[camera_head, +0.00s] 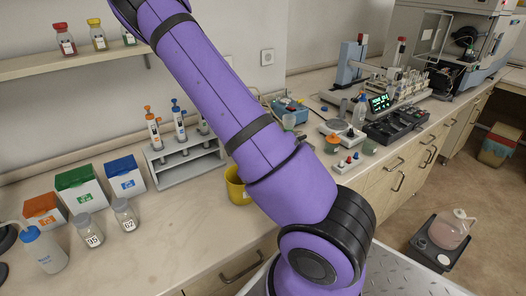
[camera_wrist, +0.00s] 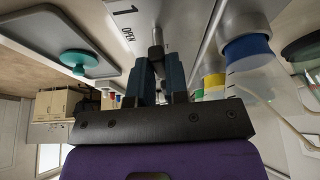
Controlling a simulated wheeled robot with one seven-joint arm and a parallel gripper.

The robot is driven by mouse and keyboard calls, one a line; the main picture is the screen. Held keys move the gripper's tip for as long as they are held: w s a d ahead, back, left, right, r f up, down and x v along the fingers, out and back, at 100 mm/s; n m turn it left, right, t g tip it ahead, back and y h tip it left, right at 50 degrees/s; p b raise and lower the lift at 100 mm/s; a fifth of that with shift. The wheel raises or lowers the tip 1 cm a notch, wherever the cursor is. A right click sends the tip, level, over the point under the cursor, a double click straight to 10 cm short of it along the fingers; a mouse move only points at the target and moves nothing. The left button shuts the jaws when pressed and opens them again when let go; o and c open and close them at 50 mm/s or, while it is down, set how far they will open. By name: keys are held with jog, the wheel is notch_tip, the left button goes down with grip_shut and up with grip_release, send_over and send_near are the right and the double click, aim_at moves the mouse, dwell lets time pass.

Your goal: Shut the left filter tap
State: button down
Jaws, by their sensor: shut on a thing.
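In the wrist view, my gripper (camera_wrist: 156,65) has its two dark blue fingers closed around a slim grey metal tap handle (camera_wrist: 157,36). The handle stands out from a pale metal surface, and the part between the fingers is mostly hidden. Beside it, the surface carries the printed marks "1" and "OPEN" (camera_wrist: 127,34). I cannot tell from this view how far the tap is turned. In the head view, my purple arm crosses the middle, and neither my gripper nor the tap shows.
In the wrist view, a blue-capped bottle (camera_wrist: 247,47) stands close on the right, with a yellow cap (camera_wrist: 214,82) nearby. A tray with a teal-knobbed item (camera_wrist: 78,60) is at left. The head view shows a bench (camera_head: 165,252) with a pipette rack (camera_head: 185,162) and a yellow container (camera_head: 236,186).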

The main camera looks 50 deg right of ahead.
jog(key=shift+m, duration=0.5)
jog(key=c, duration=1.1)
grip_release()
jog(key=v, duration=1)
jog(key=shift+w+r, duration=0.2)
jog(key=shift+r, duration=0.2)
jog(key=shift+r, duration=0.1)
jog(key=shift+r, duration=3.9)
